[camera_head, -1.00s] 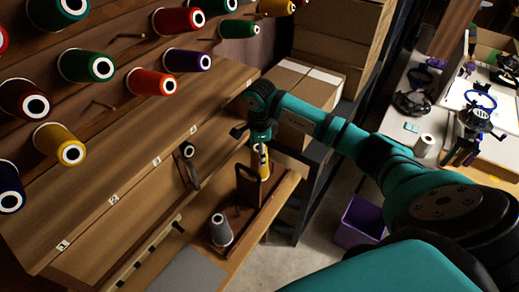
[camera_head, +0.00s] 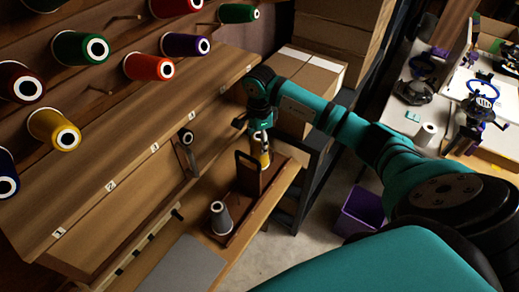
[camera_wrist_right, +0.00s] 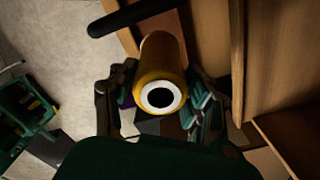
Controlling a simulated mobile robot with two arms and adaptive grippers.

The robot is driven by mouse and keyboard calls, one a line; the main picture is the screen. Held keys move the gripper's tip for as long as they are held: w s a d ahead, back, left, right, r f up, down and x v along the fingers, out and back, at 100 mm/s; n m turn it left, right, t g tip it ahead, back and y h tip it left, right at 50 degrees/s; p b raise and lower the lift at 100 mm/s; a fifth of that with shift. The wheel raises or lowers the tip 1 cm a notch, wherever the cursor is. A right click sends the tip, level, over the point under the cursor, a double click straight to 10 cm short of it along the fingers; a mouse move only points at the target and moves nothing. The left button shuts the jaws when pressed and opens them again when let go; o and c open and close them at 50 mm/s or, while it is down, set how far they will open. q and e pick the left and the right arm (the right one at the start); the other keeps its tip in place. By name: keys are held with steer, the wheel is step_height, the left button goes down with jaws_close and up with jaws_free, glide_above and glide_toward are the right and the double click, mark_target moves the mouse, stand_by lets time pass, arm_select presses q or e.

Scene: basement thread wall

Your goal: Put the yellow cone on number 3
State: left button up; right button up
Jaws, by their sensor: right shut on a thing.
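The yellow cone (camera_head: 264,158) is at the far end of a brown wooden carrier with an upright handle; I cannot tell whether its base touches the carrier. My right gripper (camera_head: 262,133) reaches down onto the cone's top and is shut on it. In the right wrist view the cone (camera_wrist_right: 163,62) sits between the fingers of the right gripper (camera_wrist_right: 160,100), its white end ring facing the camera. Small white number tags run along the ledge; the third from the left (camera_head: 154,147) is bare of cones, its digit hard to read. My left gripper is out of view.
A grey cone (camera_head: 221,219) stands at the carrier's near end. Several coloured cones, including another yellow cone (camera_head: 54,129), sit on wall pegs above the ledge. Cardboard boxes (camera_head: 318,72) and a dark metal rack are behind my right arm. A purple bin (camera_head: 361,212) is on the floor.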

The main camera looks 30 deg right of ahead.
step_height(320, 180, down, 6)
steer(key=n+b, duration=0.2)
steer(key=b, duration=0.2)
steer(key=shift+f+b, duration=0.15)
steer(key=shift+b, duration=0.2)
steer(key=shift+f+b, duration=0.85)
steer(key=shift+f, duration=0.05)
steer(key=shift+f+b, duration=0.15)
steer(key=shift+b, duration=0.15)
steer(key=shift+f, duration=0.25)
steer(key=shift+r, duration=0.1)
steer(key=o, duration=1.1)
steer(key=shift+s, duration=0.1)
